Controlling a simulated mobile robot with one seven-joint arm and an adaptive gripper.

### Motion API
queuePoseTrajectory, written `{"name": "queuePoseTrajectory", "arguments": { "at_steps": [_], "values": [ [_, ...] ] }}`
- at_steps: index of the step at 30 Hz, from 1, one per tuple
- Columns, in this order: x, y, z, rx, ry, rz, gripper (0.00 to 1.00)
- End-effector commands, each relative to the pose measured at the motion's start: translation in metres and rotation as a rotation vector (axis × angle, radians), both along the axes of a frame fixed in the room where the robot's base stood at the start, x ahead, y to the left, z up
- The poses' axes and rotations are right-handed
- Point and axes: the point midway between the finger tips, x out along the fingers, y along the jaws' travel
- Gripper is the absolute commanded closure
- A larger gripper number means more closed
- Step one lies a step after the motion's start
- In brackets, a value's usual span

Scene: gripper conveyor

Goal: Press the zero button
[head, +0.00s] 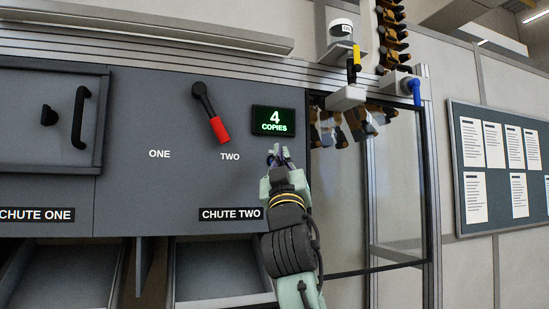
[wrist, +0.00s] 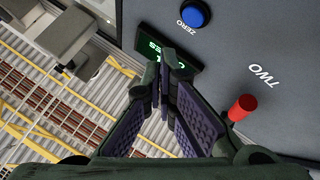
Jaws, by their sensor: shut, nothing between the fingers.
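The zero button is a round blue push button (wrist: 195,13) on the grey panel, with the label ZERO beside it, near the top edge of the wrist view. In the head view only a small bit of blue (head: 270,160) shows beside my fingertips; the rest is hidden behind them. My gripper (head: 279,150) is in front of the panel, just below the counter display (head: 273,121), which reads 4 COPIES. In the wrist view my gripper (wrist: 172,62) is shut and empty, with its fingertips over part of the display (wrist: 149,40), apart from the button in the picture.
A lever with a red handle (head: 219,131) on the panel points toward TWO. Its red end (wrist: 242,107) is right of my fingers in the wrist view. CHUTE ONE and CHUTE TWO open below. A glazed enclosure (head: 395,190) with a metal frame stands right of the panel.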

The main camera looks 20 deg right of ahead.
Motion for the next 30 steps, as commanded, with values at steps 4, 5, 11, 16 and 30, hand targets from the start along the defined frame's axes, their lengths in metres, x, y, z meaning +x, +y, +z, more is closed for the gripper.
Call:
{"name": "queuePoseTrajectory", "arguments": {
  "at_steps": [4,5,11,16,30],
  "values": [
    [0.018,0.001,0.000,0.001,0.001,0.002,1.00],
    [0.020,0.001,0.000,0.001,0.000,0.002,1.00],
    [0.029,0.001,0.000,0.000,0.000,0.000,1.00],
    [0.031,0.001,0.000,0.000,0.000,0.000,1.00],
    [0.030,0.001,0.000,0.000,0.000,0.000,1.00]
  ]
}}
